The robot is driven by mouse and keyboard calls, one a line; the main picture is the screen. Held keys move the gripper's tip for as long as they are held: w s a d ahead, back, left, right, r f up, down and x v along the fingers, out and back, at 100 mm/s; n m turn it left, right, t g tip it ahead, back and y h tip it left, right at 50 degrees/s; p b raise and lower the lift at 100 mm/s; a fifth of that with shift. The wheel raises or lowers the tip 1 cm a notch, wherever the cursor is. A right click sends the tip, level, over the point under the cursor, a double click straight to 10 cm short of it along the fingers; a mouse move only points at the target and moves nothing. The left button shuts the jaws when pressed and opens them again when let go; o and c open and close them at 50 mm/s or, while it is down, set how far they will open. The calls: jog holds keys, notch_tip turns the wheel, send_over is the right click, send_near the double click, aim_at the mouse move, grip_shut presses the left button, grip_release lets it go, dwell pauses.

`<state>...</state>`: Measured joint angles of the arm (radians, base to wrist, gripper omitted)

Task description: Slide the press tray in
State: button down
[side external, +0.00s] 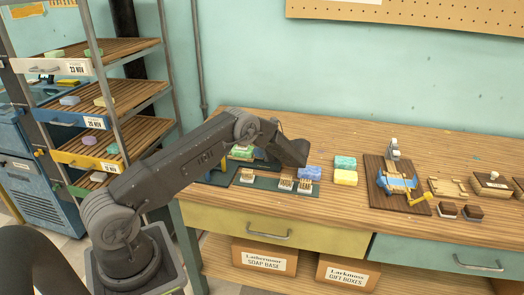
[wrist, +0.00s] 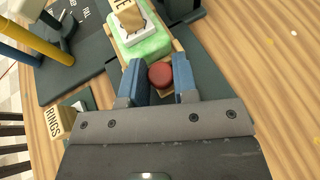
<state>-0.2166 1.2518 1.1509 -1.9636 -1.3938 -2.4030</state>
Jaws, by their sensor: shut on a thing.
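In the wrist view the two blue fingers of my gripper (wrist: 158,66) stand on either side of a round red knob (wrist: 161,75) and are shut on it. The knob sits at the near end of the wooden press tray (wrist: 178,46). A green soap bar (wrist: 150,46) lies on the tray, with a white-and-wood stamp piece (wrist: 131,20) on top of it. The dark press base (wrist: 80,75) is left of the tray, with a yellow post (wrist: 50,47) rising from it. In the side view the green soap (side external: 241,151) shows behind my arm; my fingertips are hidden there.
Several stamps (side external: 286,183) stand on a dark mat in front of the press. Blue (side external: 310,173), teal (side external: 345,162) and yellow (side external: 345,177) soaps sit to the right, then a wooden board (side external: 375,190) with a blue device. A shelf rack (side external: 100,150) stands left.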

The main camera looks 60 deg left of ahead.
aim_at(248, 148)
jog(key=shift+s+a, duration=1.45)
jog(key=c, duration=1.2)
grip_release()
jog(key=v, duration=1.3)
jog(key=shift+w+d+r, duration=0.15)
jog(key=shift+w+d, duration=0.05)
jog(key=shift+d, duration=0.1)
